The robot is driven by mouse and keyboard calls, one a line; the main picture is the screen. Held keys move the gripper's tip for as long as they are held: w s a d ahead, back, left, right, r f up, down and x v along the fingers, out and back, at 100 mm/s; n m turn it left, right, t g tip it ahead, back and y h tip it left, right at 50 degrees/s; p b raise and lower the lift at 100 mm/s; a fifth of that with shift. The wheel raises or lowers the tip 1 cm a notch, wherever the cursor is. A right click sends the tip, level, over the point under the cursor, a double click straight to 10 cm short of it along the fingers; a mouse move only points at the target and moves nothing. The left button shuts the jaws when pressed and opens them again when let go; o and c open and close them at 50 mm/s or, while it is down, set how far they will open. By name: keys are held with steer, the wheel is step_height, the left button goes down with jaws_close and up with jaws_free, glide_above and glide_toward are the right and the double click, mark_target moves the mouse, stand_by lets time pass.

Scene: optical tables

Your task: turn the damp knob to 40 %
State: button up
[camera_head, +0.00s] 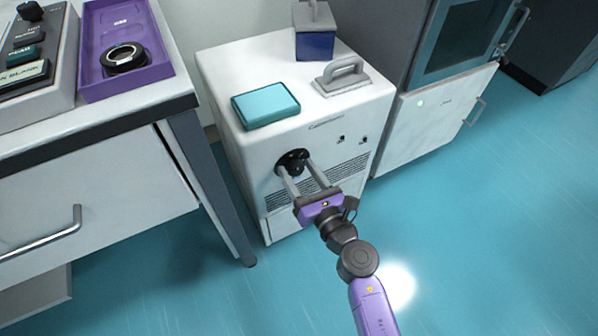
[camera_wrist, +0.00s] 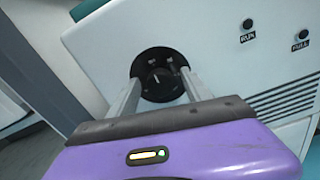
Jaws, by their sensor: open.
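The black round knob (camera_head: 292,161) is on the front face of a white cabinet (camera_head: 225,75). It also shows in the wrist view (camera_wrist: 160,80), on a black round plate, with a light mark on its face. The scale and any label are too small to read. My gripper (camera_head: 298,168) points at the cabinet front. Its two fingers are open, one on each side of the knob; in the wrist view (camera_wrist: 157,85) they also straddle it. I cannot tell whether the fingertips touch the knob. The lower part of the knob's plate is partly hidden by my gripper.
Two small black buttons (camera_wrist: 247,24) sit right of the knob above a vent grille (camera_wrist: 285,100). A teal box (camera_head: 265,103), a grey handled block (camera_head: 342,75) and a blue container (camera_head: 315,42) stand on top. A table (camera_head: 100,120) is close on the left.

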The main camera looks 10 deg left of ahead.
steer(key=shift+w, duration=0.1)
jaws_close()
steer(key=shift+m, duration=0.3)
steer(key=m+p, duration=0.2)
steer(key=m, duration=0.2)
steer(key=shift+p, duration=0.3)
steer(key=m+p, duration=0.2)
steer(key=m, duration=0.3)
steer(key=shift+d+m, duration=0.1)
steer(key=shift+m, duration=0.3)
steer(key=m+p, duration=0.2)
steer(key=m, duration=0.2)
steer(key=shift+m+p, duration=0.3)
steer(key=m+p, duration=0.1)
steer(key=m, duration=0.1)
steer(key=m+p, duration=0.1)
steer(key=m, duration=0.1)
steer(key=shift+f+m, duration=0.2)
steer(key=shift+m, duration=0.2)
